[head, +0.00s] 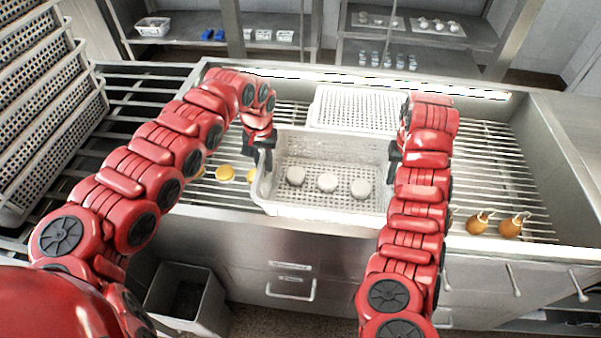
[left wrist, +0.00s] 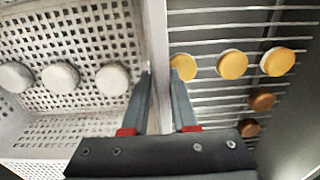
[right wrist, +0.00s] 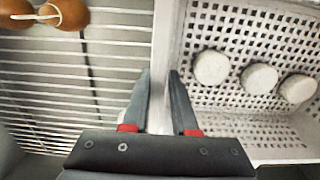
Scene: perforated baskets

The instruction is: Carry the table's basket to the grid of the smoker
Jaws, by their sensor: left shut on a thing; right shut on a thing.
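A white perforated basket (head: 325,202) with three pale round pieces (head: 327,182) in it is over the front middle of the smoker's wire grid (head: 520,193). My left gripper (head: 262,158) is shut on the basket's left wall, which shows between its fingers in the left wrist view (left wrist: 158,90). My right gripper (head: 393,165) is shut on the right wall, seen in the right wrist view (right wrist: 162,90). Both grippers are at opposite sides of the basket. I cannot tell whether the basket's bottom touches the grid.
Another white perforated basket (head: 350,108) lies behind on the grid. Yellow round pieces (head: 224,173) lie left of the held basket, and two brown tied pieces (head: 493,224) lie right. Stacked baskets (head: 40,100) stand at the far left. A bin (head: 187,295) is below in front.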

